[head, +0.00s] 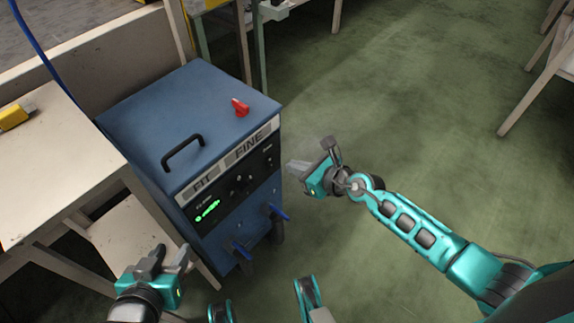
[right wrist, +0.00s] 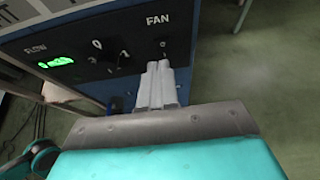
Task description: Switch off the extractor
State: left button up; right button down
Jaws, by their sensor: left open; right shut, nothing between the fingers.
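The extractor is a blue box (head: 200,105) with a black front panel and a green lit display (head: 207,210). In the right wrist view the lit display (right wrist: 57,62) is under the word FLOW. A small switch (right wrist: 163,44) sits below the word FAN; its position is too small to tell. My right gripper (head: 291,168) is shut and empty, just right of the panel. In the right wrist view its closed fingertips (right wrist: 158,66) point at the panel just below the FAN switch; contact cannot be told. My left gripper (head: 172,258) is open and empty, low in front of the box.
A red knob (head: 240,107) and a black handle (head: 182,152) are on the box's top. Blue-handled valves (head: 279,212) stick out low on its front. A pale table (head: 55,165) stands at left.

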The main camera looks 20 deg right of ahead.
jog(key=r+p+v, duration=0.1)
jog(key=p+v, duration=0.1)
jog(key=v, duration=0.5)
jog(key=shift+w+r, duration=0.2)
jog(key=shift+w, duration=0.2)
jog(key=shift+a, duration=0.2)
